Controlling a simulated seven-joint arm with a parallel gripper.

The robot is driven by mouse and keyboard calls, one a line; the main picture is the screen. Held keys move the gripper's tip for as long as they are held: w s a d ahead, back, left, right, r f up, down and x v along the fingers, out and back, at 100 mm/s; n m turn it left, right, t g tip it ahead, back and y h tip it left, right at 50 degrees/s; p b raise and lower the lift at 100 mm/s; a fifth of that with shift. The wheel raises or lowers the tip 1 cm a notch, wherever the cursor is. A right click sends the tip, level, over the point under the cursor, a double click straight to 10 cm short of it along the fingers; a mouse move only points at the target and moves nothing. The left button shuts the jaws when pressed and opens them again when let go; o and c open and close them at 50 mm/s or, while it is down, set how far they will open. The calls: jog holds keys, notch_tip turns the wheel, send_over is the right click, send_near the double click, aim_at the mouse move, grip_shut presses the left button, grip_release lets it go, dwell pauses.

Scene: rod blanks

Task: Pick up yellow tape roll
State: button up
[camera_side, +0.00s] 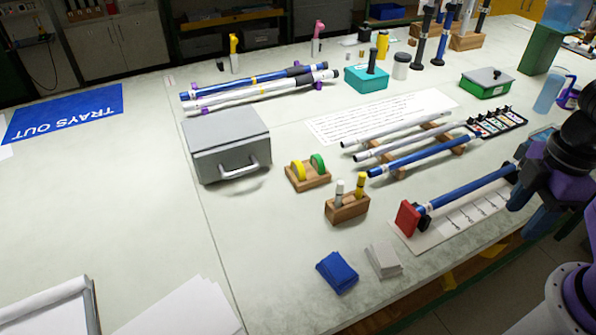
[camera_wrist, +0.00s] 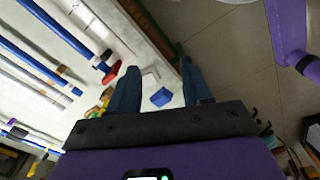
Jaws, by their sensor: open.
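The yellow tape roll (camera_side: 297,171) stands on edge in a small wooden holder (camera_side: 309,183), to the left of a green tape roll (camera_side: 318,163). My gripper (camera_side: 529,209) is at the right of the side view, far from the yellow roll, near the right end of a blue rod. In the wrist view its two blue fingers (camera_wrist: 157,68) are apart with nothing held between them. Small yellow and green patches show beside the left finger in the wrist view, too small to tell apart.
A blue rod (camera_side: 465,188) lies by a red block (camera_side: 408,218). More rods rest on wooden supports (camera_side: 397,173). A wooden block (camera_side: 348,207) holds two markers. Blue cloth (camera_side: 337,271) and grey cloth (camera_side: 383,260) lie near the front edge. A grey box (camera_side: 228,145) stands left.

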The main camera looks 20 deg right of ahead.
jog(key=w+a+n+t, duration=0.1)
jog(key=w+a+n, duration=0.55)
jog(key=w, duration=0.35)
jog(key=n+t, duration=0.3)
jog(key=n, duration=1.4)
send_over(298, 162)
jog(key=s, duration=0.6)
notch_tip(298, 162, down, 5)
jog(key=x, duration=1.2)
jog(key=shift+w+d+r, duration=0.15)
jog(key=shift+w+d, duration=0.05)
jog(key=shift+x, duration=2.55)
jog(key=shift+d, duration=0.1)
grip_shut()
